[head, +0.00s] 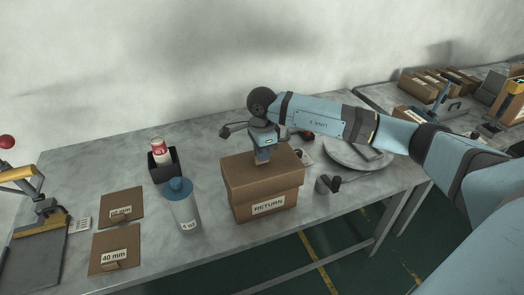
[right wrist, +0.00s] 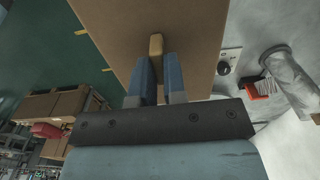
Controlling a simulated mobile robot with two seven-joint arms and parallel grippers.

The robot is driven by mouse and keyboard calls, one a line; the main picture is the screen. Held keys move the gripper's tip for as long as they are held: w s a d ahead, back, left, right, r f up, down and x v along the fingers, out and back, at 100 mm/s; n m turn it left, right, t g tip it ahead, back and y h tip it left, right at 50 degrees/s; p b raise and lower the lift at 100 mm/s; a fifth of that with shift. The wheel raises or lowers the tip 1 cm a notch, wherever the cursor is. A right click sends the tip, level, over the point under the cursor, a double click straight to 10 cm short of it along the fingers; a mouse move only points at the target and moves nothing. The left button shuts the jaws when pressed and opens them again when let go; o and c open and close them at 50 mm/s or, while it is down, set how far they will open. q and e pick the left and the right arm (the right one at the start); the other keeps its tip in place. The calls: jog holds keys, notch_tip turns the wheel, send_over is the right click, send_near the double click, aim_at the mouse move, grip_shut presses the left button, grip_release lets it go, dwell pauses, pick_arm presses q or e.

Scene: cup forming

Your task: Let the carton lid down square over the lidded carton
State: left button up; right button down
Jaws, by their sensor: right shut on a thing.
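The brown carton (head: 268,211) with a RETURN label stands on the grey table near the middle of the head view. The brown carton lid (head: 240,171) is over its top, with the lid's sides overhanging the carton's upper walls. I cannot tell whether a small gap is left under it. My right gripper (head: 263,158) is above the lid, pointing down. In the right wrist view its fingers (right wrist: 159,85) are shut on the lid's pale wooden handle (right wrist: 156,45), with the lid's flat top (right wrist: 190,25) beyond. My left gripper is out of view.
A blue-capped bottle (head: 183,207) and a black holder with a can (head: 163,168) stand left of the carton. Flat brown panels (head: 122,203) lie further left.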

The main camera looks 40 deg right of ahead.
aim_at(262, 163)
jog(key=shift+f+b, duration=1.2)
jog(key=shift+f, duration=0.7)
jog(key=shift+f+b, duration=1.05)
jog(key=shift+f, duration=0.45)
jog(key=shift+f, duration=0.15)
jog(key=c, duration=1.1)
grip_release()
notch_tip(262, 163, up, 14)
jog(key=shift+f+b, duration=0.1)
jog(key=shift+b, duration=0.4)
